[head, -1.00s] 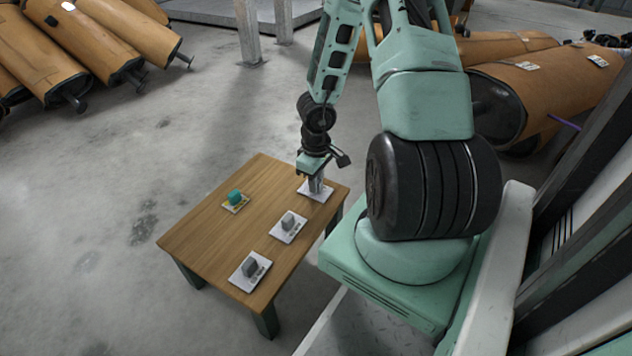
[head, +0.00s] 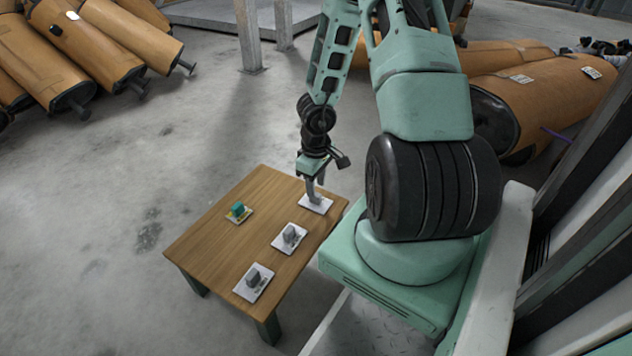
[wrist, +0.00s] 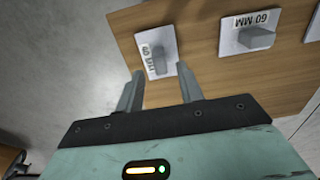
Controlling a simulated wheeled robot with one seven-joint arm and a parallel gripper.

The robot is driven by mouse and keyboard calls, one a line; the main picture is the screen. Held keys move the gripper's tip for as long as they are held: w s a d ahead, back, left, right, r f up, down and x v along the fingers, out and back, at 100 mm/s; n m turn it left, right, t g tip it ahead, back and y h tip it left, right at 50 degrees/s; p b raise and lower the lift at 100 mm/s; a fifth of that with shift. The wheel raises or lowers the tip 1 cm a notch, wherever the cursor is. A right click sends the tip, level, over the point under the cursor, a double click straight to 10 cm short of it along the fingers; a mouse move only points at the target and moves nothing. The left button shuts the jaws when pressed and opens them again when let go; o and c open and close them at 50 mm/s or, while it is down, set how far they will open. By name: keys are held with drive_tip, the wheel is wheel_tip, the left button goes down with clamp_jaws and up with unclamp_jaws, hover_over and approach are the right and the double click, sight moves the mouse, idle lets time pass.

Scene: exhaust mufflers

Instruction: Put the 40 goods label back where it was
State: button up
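A white label plate (wrist: 168,61) with a grey block-shaped grip (wrist: 158,60) lies near the table's far right corner. Its sideways lettering is blurred but looks like 40 MM. The plate also shows in the head view (head: 322,208). My gripper (wrist: 159,70) is open; its fingertips are apart and the plate's block lies between and beyond them in the wrist view. In the head view my gripper (head: 315,196) is right over this plate and hides most of its block. I see nothing held between the fingers.
The wooden table (head: 215,240) carries a 60 MM plate (wrist: 230,43) with a grey block, another grey-block plate (head: 243,292) toward the front, and a small plate with a teal block (head: 237,210) at left. Orange mufflers (head: 95,45) lie on the floor behind.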

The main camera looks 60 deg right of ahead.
wheel_tip(320, 180, up, 8)
drive_tip(key=p, duration=0.7)
drive_tip(key=w+a+r+n+t+y, duration=0.1)
drive_tip(key=w+a+r+n+t, duration=0.1)
drive_tip(key=w+a+r, duration=0.75)
drive_tip(key=s+a+r+n+y, duration=0.15)
drive_tip(key=a+r, duration=0.25)
drive_tip(key=a, duration=1)
drive_tip(key=s+a+r+n+y, duration=0.15)
drive_tip(key=s+a+r, duration=0.35)
drive_tip(key=a, duration=0.5)
drive_tip(key=s+a+r+g+h, duration=0.1)
drive_tip(key=s+r, duration=0.1)
drive_tip(key=s, duration=0.5)
drive_tip(key=s+a+r+n+g+h, duration=0.1)
drive_tip(key=s+a+r+h, duration=0.1)
drive_tip(key=s, duration=0.5)
drive_tip(key=shift+s+a+r+n, duration=0.15)
drive_tip(key=shift+a+r+n, duration=0.15)
drive_tip(key=shift+r, duration=0.55)
